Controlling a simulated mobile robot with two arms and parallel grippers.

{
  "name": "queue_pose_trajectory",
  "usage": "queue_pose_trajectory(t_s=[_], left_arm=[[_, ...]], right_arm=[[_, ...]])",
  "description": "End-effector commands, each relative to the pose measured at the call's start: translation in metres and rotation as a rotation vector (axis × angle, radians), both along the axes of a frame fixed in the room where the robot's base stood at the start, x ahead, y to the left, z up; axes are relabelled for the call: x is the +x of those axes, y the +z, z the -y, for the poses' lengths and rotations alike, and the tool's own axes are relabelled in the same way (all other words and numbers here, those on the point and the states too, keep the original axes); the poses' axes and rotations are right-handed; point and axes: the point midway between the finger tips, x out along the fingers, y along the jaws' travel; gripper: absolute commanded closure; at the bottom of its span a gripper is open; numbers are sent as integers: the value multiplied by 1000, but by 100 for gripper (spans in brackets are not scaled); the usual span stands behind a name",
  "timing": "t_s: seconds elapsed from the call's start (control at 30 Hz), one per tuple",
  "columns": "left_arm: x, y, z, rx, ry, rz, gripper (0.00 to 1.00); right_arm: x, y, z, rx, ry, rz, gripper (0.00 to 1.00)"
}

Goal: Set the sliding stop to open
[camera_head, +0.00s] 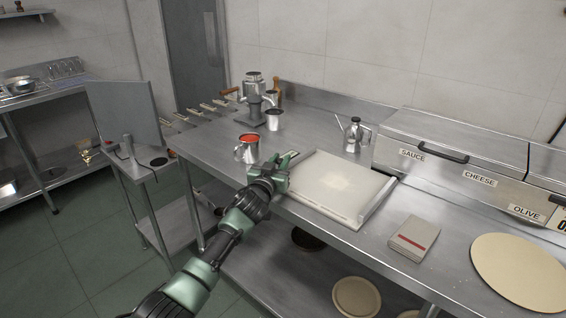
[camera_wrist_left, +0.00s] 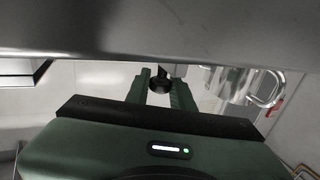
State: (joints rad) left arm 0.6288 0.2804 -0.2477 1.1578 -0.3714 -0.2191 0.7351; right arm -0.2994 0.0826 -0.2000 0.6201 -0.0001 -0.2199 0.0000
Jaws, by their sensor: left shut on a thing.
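My left gripper (camera_head: 281,163) is at the front edge of the steel counter, beside the left end of a pale board (camera_head: 335,187). In the left wrist view its two green fingers (camera_wrist_left: 160,88) stand either side of a small dark round knob (camera_wrist_left: 159,83) and are shut on it. I cannot tell for sure that this knob is the sliding stop, and no open or shut marking shows. In the head view the gripper hides the knob. My right gripper is not in view.
A metal mug of red sauce (camera_head: 247,149) stands close left of the gripper, and shows in the left wrist view (camera_wrist_left: 238,84). A pot (camera_head: 355,134), a labelled topping box (camera_head: 450,160), a small white box (camera_head: 414,238) and a round board (camera_head: 520,270) stand on the counter (camera_head: 210,143).

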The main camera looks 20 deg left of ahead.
Motion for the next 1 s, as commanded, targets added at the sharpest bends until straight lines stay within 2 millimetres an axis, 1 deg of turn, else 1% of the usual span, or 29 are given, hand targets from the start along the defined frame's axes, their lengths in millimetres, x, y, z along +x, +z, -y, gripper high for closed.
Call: queue_pose_trajectory(t_s=[0.03,0.07,0.1,0.37,0.47,0.57,0.9,1.0], left_arm=[[0,3,-4,2,7,2,69],[0,3,-4,2,7,3,60],[0,3,-4,3,7,3,57],[0,2,-2,1,4,2,57],[-3,1,-2,1,4,1,57],[-12,1,-2,1,3,2,57],[-63,0,-1,2,5,1,57],[-73,1,-1,0,5,1,57]], right_arm=[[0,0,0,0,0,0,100],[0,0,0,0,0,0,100],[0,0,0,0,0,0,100],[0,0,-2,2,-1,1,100],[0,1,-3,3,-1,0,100],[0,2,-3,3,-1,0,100],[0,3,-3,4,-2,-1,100],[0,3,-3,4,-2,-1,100]])
